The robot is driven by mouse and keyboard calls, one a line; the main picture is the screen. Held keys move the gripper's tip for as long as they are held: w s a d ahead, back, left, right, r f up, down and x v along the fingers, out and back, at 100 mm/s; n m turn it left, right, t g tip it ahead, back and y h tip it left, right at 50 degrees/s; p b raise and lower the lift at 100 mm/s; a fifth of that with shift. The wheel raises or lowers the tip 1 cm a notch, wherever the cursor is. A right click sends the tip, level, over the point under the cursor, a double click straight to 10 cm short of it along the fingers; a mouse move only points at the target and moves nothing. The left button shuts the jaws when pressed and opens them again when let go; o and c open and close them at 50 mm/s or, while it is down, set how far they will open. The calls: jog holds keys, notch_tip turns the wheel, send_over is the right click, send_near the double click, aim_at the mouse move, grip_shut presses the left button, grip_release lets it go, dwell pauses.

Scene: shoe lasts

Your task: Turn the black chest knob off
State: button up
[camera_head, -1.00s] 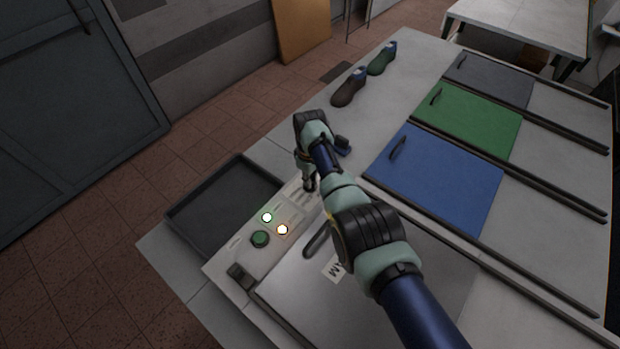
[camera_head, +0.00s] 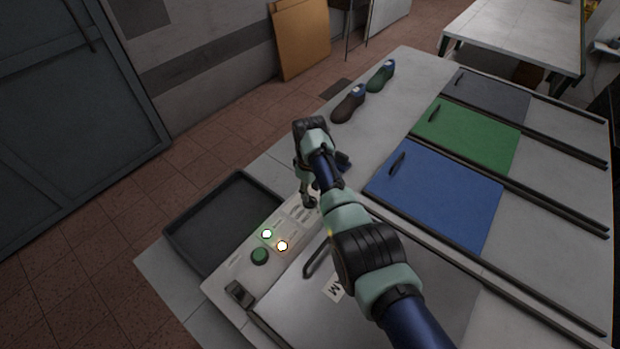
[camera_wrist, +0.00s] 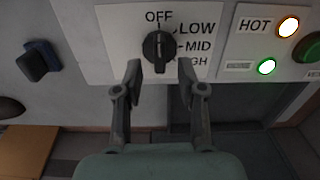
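The black knob (camera_wrist: 158,48) sits on a white label plate marked OFF, LOW, MID and a partly covered HIGH, in the wrist view. Its raised grip bar stands about upright in the picture, in line with OFF at the top. My gripper (camera_wrist: 160,72) is open, with one finger to each side just below the knob and a gap between them. The fingers look apart from the knob. In the head view my gripper (camera_head: 309,201) is over the far end of the control panel (camera_head: 228,278), and the knob is hidden there.
A lit green light (camera_head: 267,234), a lit orange-rimmed light (camera_head: 282,246) and a green button (camera_head: 260,256) are on the panel. A black tray (camera_head: 180,239) lies left of it. Brown (camera_head: 348,104) and green (camera_head: 381,77) shoe forms stand farther back. A blue sliding panel (camera_head: 435,195) is to the right.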

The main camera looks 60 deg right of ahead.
notch_tip(320, 180, up, 9)
jog(key=shift+f, duration=0.1)
dwell(0.6)
jog(key=w+a+f+n+t+h, duration=0.1)
jog(key=w+a+t, duration=0.2)
jog(key=w+a, duration=0.5)
jog(key=w+a+f+t+h, duration=0.15)
jog(key=w+a, duration=0.35)
jog(key=a, duration=0.7)
jog(key=s+a+r+n+t, duration=0.1)
jog(key=a+r+t, duration=0.25)
jog(key=a, duration=0.95)
jog(key=s+a+r+t+y, duration=0.1)
jog(key=s+a+r+t, duration=0.1)
jog(key=s+a+r, duration=0.4)
jog(key=s+a+r+t+y, duration=0.2)
jog(key=s+a+t, duration=0.15)
jog(key=a, duration=0.45)
notch_tip(320, 180, up, 25)
jog(key=p, duration=2.5)
jog(key=shift+d+r+n+g+p, duration=0.15)
jog(key=shift+r+n+g+p, duration=0.05)
jog(key=shift+n+g+p, duration=0.15)
